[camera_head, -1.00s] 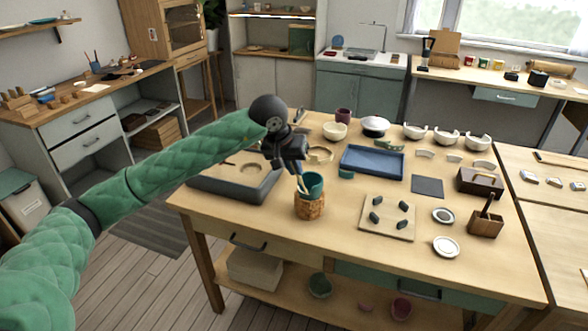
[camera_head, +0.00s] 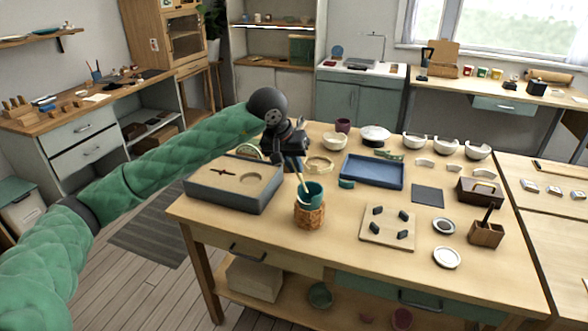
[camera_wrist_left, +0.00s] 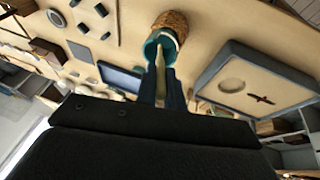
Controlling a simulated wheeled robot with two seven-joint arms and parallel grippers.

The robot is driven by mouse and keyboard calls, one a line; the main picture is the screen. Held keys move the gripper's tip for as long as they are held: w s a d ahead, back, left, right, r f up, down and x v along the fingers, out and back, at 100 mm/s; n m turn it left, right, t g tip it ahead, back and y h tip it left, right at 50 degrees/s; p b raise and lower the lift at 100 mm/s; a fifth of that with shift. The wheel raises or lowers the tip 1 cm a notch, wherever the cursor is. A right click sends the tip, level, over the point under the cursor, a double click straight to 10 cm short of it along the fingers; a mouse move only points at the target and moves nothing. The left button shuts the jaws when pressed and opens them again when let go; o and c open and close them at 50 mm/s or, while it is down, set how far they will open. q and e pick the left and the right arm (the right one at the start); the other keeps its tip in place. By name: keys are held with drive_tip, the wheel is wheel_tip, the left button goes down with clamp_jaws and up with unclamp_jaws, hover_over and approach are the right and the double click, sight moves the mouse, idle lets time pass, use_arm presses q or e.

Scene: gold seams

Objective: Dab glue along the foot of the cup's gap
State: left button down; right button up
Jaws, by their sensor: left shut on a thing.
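The teal cup (camera_head: 316,197) stands on a cork-like brown stand (camera_head: 309,217) near the front of the table. My left gripper (camera_head: 299,165) is above the cup, shut on a thin pale stick-like tool (camera_head: 303,180), which looks like a glue brush. The tool points down at the cup's rim; I cannot tell whether its tip touches. In the left wrist view, the tool (camera_wrist_left: 160,75) runs from my fingers to the cup (camera_wrist_left: 149,47) on its stand (camera_wrist_left: 172,19). The cup's gap is not clear to see. My right gripper is not in view.
A grey box (camera_head: 229,200) with a round recess stands left of the cup. A blue tray (camera_head: 371,186) lies behind it to the right. A board with dark pegs (camera_head: 376,238) lies to the right. White bowls (camera_head: 414,141) stand at the back.

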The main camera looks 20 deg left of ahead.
use_arm(q)
drive_tip(key=shift+r, duration=2)
